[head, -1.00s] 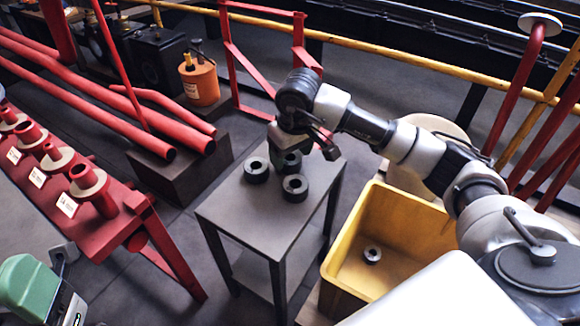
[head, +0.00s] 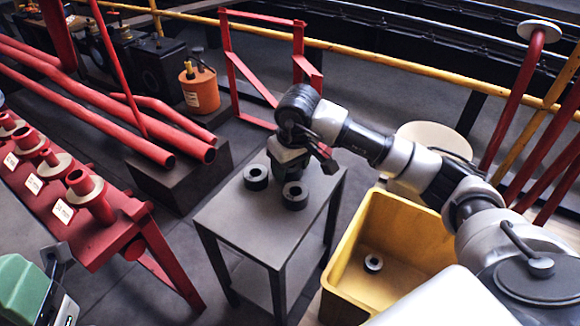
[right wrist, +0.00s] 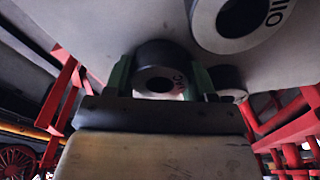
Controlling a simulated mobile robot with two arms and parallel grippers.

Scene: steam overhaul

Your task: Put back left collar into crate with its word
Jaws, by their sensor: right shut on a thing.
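My right gripper (head: 289,160) is over the back of the small grey table (head: 236,220). I cannot tell whether this collar clears the table. Two other dark ring collars stand on the table, one to the left (head: 256,177) and one in front (head: 294,196). The yellow crate (head: 408,228) stands to the right with one collar (head: 373,263) on its floor. No word shows on the crate. My left gripper cannot be made out clearly at the lower left edge.
A red bench (head: 100,235) with labelled red flanged parts stands at left. Red pipes (head: 100,95) lie on a dark block behind it. An orange can (head: 201,90) and a red frame (head: 235,70) are behind the table. A pale round top (head: 430,140) is behind the crate.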

